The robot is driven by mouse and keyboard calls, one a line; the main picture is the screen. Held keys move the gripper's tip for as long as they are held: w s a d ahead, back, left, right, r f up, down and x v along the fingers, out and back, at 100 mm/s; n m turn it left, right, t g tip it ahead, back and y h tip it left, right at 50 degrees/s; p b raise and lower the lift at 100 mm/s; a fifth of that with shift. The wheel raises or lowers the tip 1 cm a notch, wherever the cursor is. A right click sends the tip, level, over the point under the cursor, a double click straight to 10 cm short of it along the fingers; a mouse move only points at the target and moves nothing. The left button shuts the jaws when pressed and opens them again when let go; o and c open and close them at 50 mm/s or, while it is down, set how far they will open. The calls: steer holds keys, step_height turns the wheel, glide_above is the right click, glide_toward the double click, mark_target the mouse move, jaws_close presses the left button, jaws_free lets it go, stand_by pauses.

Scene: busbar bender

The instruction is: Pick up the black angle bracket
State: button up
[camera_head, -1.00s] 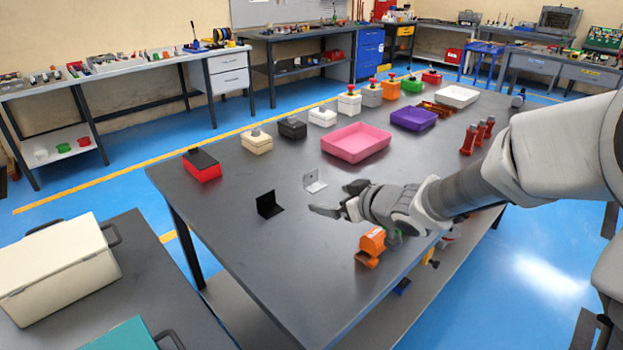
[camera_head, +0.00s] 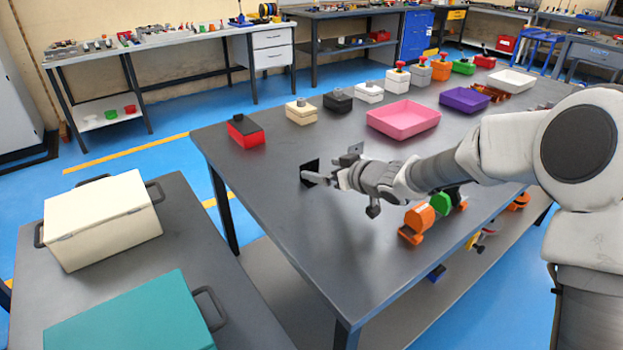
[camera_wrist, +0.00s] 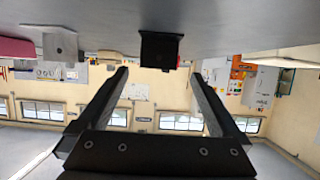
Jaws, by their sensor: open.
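The black angle bracket (camera_head: 309,170) stands on the dark table, partly hidden by my near finger in the head view. In the wrist view, which is upside down, the bracket (camera_wrist: 160,49) stands just beyond the fingertips, centred between them. My gripper (camera_head: 322,170) is open and empty, low over the table beside the bracket. Its two fingers spread apart in the wrist view (camera_wrist: 160,74). I cannot tell whether a finger touches the bracket.
A grey angle bracket (camera_head: 355,149) stands close behind my gripper; it also shows in the wrist view (camera_wrist: 60,44). A red and black box (camera_head: 246,131) and a pink tray (camera_head: 404,119) sit farther back. Orange parts (camera_head: 417,221) lie near the right edge.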

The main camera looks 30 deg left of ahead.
mark_target(310, 165)
steer(key=shift+b+x, duration=0.8)
steer(key=shift+x, duration=2.05)
steer(key=shift+w, duration=0.15)
steer(key=c, duration=1.4)
